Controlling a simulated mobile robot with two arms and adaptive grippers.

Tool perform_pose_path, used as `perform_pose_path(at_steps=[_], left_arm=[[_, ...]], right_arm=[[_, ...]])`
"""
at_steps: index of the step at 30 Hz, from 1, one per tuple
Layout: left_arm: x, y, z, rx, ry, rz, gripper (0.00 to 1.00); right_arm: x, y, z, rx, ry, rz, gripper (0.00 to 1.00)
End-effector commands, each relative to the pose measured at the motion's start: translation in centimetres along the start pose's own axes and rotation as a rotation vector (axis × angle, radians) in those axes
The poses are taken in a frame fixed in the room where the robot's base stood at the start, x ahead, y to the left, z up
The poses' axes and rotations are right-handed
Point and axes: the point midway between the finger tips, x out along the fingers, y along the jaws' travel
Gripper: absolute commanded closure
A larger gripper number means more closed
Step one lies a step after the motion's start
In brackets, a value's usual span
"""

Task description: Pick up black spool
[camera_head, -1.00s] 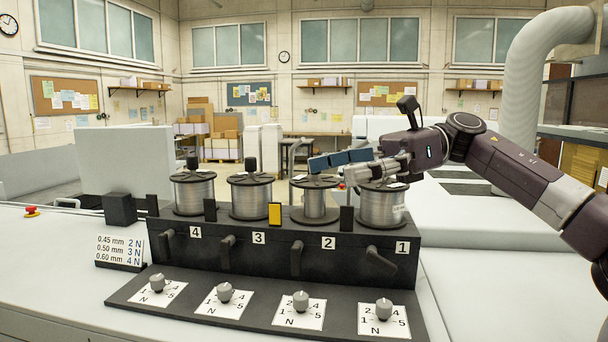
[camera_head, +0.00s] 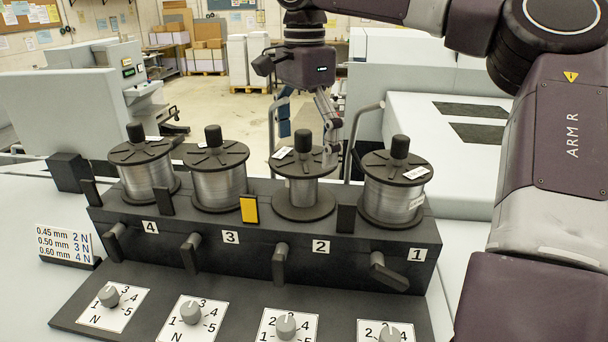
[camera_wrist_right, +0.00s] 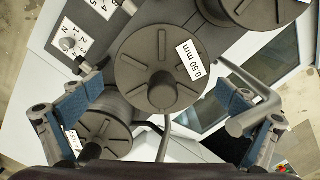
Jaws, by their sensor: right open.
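Several spools with black flanges, black top knobs and silvery wire stand upright on a black stand. They are spool 4 (camera_head: 147,177), spool 3 (camera_head: 219,185), spool 2 (camera_head: 302,192) and spool 1 (camera_head: 391,198). Spool 2 has the thinnest wire winding. My right gripper (camera_head: 307,125) points down at spool 2, open and empty, with its fingers beside and behind the knob. In the right wrist view, a spool top labelled 0.50 mm (camera_wrist_right: 147,83) lies ahead between the spread blue-padded fingers (camera_wrist_right: 158,112). My left gripper is not in view.
The stand (camera_head: 250,245) has levers, dark upright tabs, a yellow tab (camera_head: 249,209) and several dials (camera_head: 286,326) in front. A wire-size sign (camera_head: 65,243) stands at left. Bent metal rails (camera_head: 362,135) rise behind the spools. White machine surfaces lie at both sides.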

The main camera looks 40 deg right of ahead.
Motion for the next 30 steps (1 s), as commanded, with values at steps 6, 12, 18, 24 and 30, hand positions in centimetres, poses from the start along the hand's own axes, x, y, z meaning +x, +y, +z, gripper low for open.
perform_pose_path(at_steps=[6,12,18,24,30], left_arm=[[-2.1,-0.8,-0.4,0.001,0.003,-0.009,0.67],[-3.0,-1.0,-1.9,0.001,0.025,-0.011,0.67],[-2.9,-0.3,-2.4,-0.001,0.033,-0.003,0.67],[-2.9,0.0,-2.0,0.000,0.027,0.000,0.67],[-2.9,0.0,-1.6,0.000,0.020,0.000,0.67]], right_arm=[[2.1,0.0,0.1,-0.001,-0.002,0.005,0.00],[4.7,0.0,0.1,0.003,-0.002,0.002,0.00],[5.2,-0.1,0.2,0.002,-0.002,-0.002,0.00],[5.2,-0.1,0.2,0.003,-0.002,-0.002,0.13],[5.2,-0.1,0.1,0.003,-0.001,-0.001,0.35]])
